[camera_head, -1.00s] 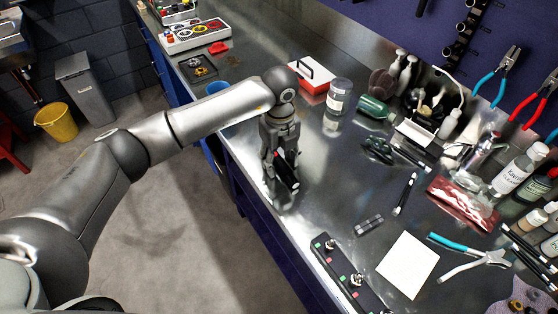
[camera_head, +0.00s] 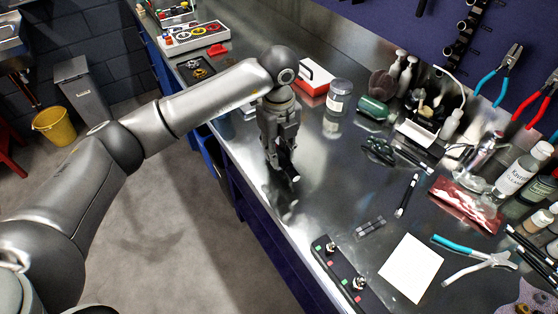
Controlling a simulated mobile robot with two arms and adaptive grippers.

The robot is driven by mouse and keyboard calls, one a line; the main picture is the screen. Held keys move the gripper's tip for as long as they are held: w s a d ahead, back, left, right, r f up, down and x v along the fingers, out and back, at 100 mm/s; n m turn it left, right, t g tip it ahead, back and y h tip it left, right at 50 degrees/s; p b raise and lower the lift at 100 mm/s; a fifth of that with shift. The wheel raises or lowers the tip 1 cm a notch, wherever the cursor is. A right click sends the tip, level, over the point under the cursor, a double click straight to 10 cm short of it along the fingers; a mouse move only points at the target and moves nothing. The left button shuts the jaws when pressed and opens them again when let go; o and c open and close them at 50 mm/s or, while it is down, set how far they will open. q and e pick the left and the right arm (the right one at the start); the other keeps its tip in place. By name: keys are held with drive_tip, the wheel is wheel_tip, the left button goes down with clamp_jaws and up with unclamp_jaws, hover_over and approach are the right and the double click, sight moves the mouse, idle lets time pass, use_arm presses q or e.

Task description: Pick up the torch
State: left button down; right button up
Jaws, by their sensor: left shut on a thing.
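My left gripper (camera_head: 281,163) points down over the near part of the metal bench, left of centre. It is shut on a slim dark thing, which looks like the torch (camera_head: 291,172). Only a small part of the torch shows between and beside the fingers; the rest is hidden by the gripper. The torch's lower end is close to the bench top, and I cannot tell whether it touches. My right gripper is not in view.
A clear jar (camera_head: 339,97) and a red-and-white box (camera_head: 314,77) stand behind the gripper. A black switch strip (camera_head: 340,265), a white card (camera_head: 411,266) and pliers (camera_head: 475,258) lie to the right. The bench top around the gripper is mostly clear.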

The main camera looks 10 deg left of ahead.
use_arm(q)
drive_tip(key=s+r+b, duration=0.1)
drive_tip(key=s+r, duration=0.3)
drive_tip(key=s, duration=0.3)
drive_tip(key=s+a+r+b, duration=0.1)
drive_tip(key=s+r+b, duration=0.1)
drive_tip(key=s+r, duration=0.3)
drive_tip(key=shift+s+r, duration=0.15)
drive_tip(key=shift+s, duration=0.7)
